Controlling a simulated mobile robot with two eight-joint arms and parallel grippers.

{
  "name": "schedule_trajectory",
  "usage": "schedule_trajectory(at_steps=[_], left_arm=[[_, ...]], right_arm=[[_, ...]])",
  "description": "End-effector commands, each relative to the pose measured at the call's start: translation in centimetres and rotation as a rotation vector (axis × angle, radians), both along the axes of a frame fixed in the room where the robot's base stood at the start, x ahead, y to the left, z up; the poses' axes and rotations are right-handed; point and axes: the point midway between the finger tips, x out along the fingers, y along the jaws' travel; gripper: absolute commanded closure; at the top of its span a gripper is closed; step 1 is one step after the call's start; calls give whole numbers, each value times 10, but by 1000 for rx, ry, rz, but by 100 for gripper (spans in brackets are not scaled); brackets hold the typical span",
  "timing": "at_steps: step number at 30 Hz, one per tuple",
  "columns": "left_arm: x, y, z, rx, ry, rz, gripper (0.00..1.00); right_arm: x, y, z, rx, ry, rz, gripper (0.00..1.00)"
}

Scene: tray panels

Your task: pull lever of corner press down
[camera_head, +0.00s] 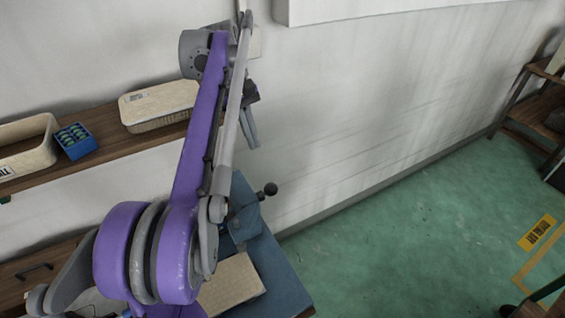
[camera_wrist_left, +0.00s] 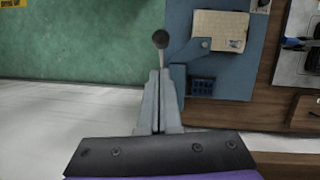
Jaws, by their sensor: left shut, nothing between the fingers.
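The corner press (camera_head: 243,222) is a blue-grey device on a blue board, partly hidden behind my left arm in the head view. Its lever ends in a dark ball knob (camera_head: 270,189) that sticks out to the right. In the left wrist view the knob (camera_wrist_left: 161,39) shows just beyond the fingertips, with its rod running back between knob and fingers. My left gripper (camera_head: 252,138) hangs above the press with fingers pointing down. In the left wrist view its fingers (camera_wrist_left: 159,76) are together with nothing held. Whether they touch the lever is unclear. My right gripper is not visible.
A wooden shelf (camera_head: 115,142) on the wall holds pale baskets (camera_head: 160,103) and a blue box (camera_head: 75,140). A tan panel (camera_head: 232,284) lies on the blue board. The white wall stands behind. Green floor (camera_head: 400,240) is open at right.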

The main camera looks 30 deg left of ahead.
Motion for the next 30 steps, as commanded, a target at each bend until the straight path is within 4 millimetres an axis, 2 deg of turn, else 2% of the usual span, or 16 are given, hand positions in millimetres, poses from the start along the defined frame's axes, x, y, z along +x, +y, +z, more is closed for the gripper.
schedule_trajectory(at_steps=[14, 17, 24, 30], left_arm=[[0, 0, -5, -2, 3, 4, 100], [-1, -4, -17, -2, 3, 4, 100], [-2, -18, -60, -2, 3, 3, 100], [-3, -26, -86, -2, 3, 4, 100]], right_arm=[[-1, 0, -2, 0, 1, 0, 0], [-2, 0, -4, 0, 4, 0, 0], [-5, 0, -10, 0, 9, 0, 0], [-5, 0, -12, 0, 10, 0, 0]])
